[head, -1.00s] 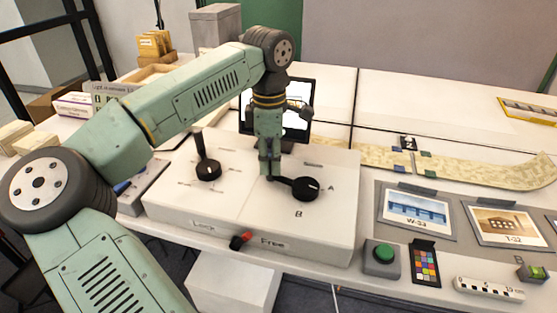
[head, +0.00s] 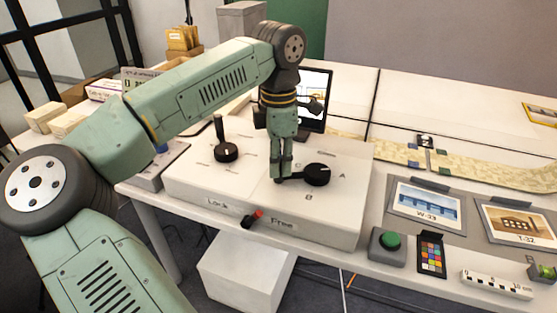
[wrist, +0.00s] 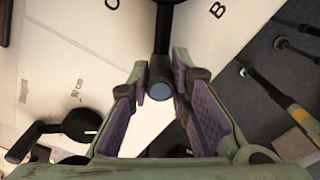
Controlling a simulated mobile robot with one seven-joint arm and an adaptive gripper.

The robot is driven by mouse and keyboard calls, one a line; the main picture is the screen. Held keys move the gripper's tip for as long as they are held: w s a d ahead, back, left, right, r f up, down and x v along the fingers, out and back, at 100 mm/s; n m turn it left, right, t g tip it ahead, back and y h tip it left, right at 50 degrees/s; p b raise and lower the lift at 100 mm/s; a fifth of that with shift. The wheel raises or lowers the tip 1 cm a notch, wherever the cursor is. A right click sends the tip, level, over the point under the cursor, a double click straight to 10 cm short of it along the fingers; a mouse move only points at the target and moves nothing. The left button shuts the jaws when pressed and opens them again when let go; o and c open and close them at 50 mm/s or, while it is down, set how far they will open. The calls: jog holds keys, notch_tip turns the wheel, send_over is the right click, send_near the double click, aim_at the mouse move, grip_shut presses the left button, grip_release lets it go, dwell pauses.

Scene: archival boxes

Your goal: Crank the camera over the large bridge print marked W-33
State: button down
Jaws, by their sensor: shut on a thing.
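The large bridge print marked W-33 (head: 428,206) lies flat on the right of the table, on a grey mat. A white control box (head: 240,205) carries two black cranks. My gripper (head: 280,176) is shut on the handle of the right crank (head: 318,174), beside the letters A and B. In the wrist view the handle's round end (wrist: 161,91) sits between the purple finger pads. The left crank (head: 226,152) stands free with its handle upright. A red-tipped lever (head: 253,218) is on the front face, between Lock and Free. A monitor (head: 316,100) is partly hidden behind my arm.
Print T-32 (head: 518,226) lies right of W-33. A green button (head: 389,242), a colour chart (head: 431,255) and a scale bar (head: 497,285) are near the front edge. A long map strip (head: 465,168) runs behind the prints.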

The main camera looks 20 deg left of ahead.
jog(key=shift+s+d, duration=0.1)
jog(key=shift+s, duration=0.05)
dwell(0.4)
jog(key=c, duration=1.5)
grip_release()
jog(key=shift+o, duration=0.2)
notch_tip(320, 180, up, 12)
